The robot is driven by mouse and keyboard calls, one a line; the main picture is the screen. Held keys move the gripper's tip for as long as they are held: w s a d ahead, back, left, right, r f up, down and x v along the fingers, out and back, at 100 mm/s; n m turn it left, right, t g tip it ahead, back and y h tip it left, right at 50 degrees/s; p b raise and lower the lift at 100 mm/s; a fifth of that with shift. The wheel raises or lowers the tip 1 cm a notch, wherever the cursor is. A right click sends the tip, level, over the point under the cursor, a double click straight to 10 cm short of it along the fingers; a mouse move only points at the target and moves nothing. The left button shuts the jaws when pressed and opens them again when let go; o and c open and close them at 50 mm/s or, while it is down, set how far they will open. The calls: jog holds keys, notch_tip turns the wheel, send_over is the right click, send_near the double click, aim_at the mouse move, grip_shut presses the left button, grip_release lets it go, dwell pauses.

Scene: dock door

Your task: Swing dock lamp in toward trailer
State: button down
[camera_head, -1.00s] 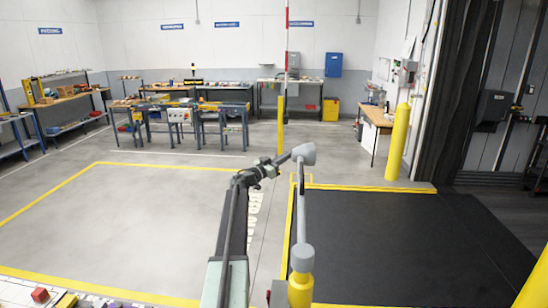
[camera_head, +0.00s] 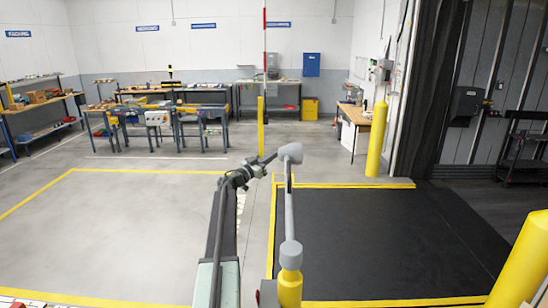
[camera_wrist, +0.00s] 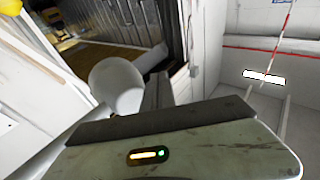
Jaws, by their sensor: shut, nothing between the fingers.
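The dock lamp has a yellow post (camera_head: 290,285) at the bottom middle of the head view. Its grey arm (camera_head: 289,215) reaches away from the post to a rounded pale grey lamp head (camera_head: 290,153). My gripper (camera_head: 270,159) is shut and empty, at the left side of the lamp head. Its tip looks close to or against the head; contact is unclear. In the wrist view the lamp head (camera_wrist: 117,85) shows just beyond my gripper's dark front edge, and the fingertips cannot be made out.
A black dock plate (camera_head: 370,240) with yellow edging lies right of the lamp. Yellow bollards stand behind it (camera_head: 377,138) and at the right front (camera_head: 522,262). The dark doorway (camera_head: 437,90) is at the right. Open floor (camera_head: 120,235) lies left; workbenches (camera_head: 170,110) are far off.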

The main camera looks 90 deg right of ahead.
jog(key=w+d+f+b, duration=0.1)
jog(key=w, duration=0.4)
jog(key=w+d+f+b, duration=0.1)
jog(key=w, duration=0.5)
jog(key=shift+w+d+f, duration=0.15)
jog(key=shift+d+f, duration=0.15)
jog(key=shift+f, duration=0.05)
jog(key=shift+w, duration=0.1)
